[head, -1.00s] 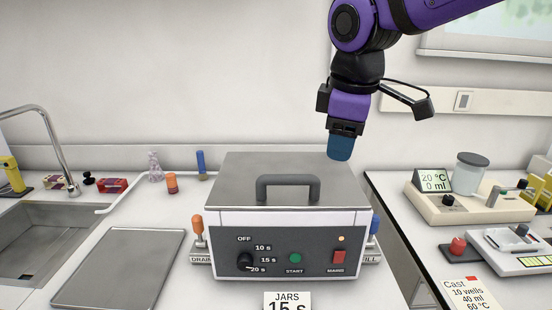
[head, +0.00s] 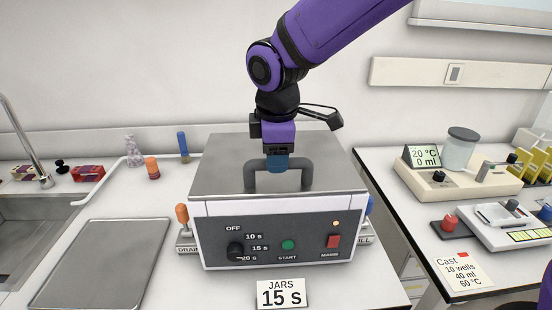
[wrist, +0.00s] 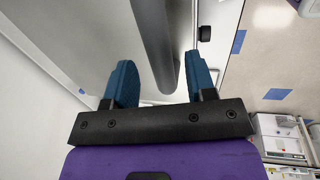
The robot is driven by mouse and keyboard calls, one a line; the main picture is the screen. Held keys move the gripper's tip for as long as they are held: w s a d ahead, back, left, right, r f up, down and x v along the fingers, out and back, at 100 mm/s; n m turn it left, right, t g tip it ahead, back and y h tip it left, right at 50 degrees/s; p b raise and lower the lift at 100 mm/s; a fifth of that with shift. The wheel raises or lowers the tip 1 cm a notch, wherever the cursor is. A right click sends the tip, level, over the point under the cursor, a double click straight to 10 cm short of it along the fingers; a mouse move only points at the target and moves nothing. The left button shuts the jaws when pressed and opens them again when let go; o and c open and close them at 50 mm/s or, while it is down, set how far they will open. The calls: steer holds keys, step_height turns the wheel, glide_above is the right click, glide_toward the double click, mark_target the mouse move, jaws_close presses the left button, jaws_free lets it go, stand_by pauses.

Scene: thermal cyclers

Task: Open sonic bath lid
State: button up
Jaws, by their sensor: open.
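The sonic bath (head: 215,226) is a grey box with a dark front panel of knob, green button and red switch. Its flat metal lid (head: 225,165) is shut and has a dark grey arched handle (head: 309,176). My gripper (head: 278,168) points down at the top bar of the handle. In the wrist view my gripper (wrist: 162,85) is open, with one blue finger on each side of the handle bar (wrist: 153,40). The bar lies between the fingers, with gaps visible on both sides. In the head view my fingers hide part of the bar.
A flat metal tray (head: 105,262) lies left of the bath, near the sink (head: 25,225). A "JARS 15 s" card (head: 281,294) stands in front. Orange (head: 182,214) and blue (head: 369,206) handles flank the bath. Instruments (head: 450,185) stand on the right bench.

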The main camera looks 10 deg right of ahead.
steer(key=shift+w+f, duration=0.1)
steer(key=shift+f, duration=0.75)
